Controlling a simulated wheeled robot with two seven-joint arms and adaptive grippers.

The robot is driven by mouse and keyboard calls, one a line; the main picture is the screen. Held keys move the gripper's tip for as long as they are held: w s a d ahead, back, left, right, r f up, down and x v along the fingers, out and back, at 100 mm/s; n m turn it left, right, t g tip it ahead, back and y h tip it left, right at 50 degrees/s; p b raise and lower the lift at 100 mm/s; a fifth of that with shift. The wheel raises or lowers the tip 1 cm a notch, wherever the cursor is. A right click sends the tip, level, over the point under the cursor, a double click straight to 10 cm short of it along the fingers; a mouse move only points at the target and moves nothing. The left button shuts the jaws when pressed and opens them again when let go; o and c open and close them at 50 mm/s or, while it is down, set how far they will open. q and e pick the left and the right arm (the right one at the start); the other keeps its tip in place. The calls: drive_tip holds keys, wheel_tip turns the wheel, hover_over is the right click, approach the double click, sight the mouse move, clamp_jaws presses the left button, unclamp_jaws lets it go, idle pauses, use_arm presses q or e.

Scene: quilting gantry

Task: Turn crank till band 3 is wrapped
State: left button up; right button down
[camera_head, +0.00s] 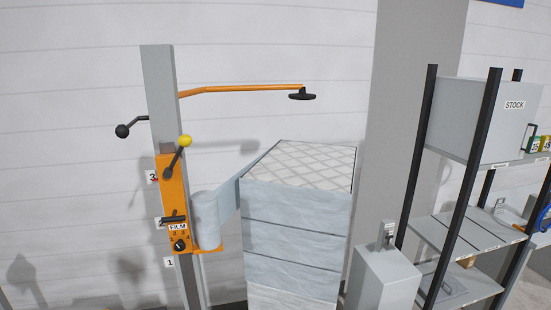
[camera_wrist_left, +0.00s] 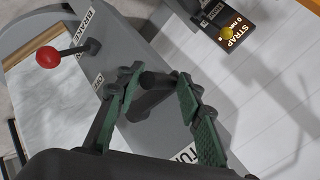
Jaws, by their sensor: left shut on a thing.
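In the left wrist view my left gripper (camera_wrist_left: 156,80) has green-padded fingers closed around a dark handle (camera_wrist_left: 150,92), seemingly the crank's. A partly covered label starting "TU" (camera_wrist_left: 184,154) is beside it. In the head view a stack (camera_head: 290,240) with a white quilted top is wrapped in pale film, with dark lines between its bands. A film strip (camera_head: 228,200) runs from the roll (camera_head: 206,222) to the stack's upper part. The roll sits on an orange carriage (camera_head: 168,205) beside marks 1, 2 and 3 (camera_head: 152,176). My right gripper is in neither view.
A red-knobbed lever (camera_wrist_left: 62,54) marked BRAKE and a STRAP plate (camera_wrist_left: 232,24) with a yellow knob flank my left gripper. In the head view an orange arm (camera_head: 235,88) reaches over the stack. A STOCK shelf (camera_head: 470,160) and a grey post (camera_head: 384,278) stand right.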

use_arm(q)
drive_tip(key=o, duration=1.1)
drive_tip(key=shift+w+d, duration=0.15)
drive_tip(key=shift+w, duration=0.05)
drive_tip(key=shift+s, duration=0.25)
drive_tip(key=shift+s+d+r+p, duration=0.1)
drive_tip(key=shift+s+d+p, duration=0.1)
drive_tip(key=shift+s+p, duration=0.7)
drive_tip(key=s, duration=0.2)
drive_tip(key=s+d, duration=0.1)
drive_tip(key=s, duration=0.1)
drive_tip(key=s+p, duration=0.1)
drive_tip(key=s, duration=0.1)
drive_tip(key=shift+s+d, duration=0.25)
drive_tip(key=shift+s, duration=0.05)
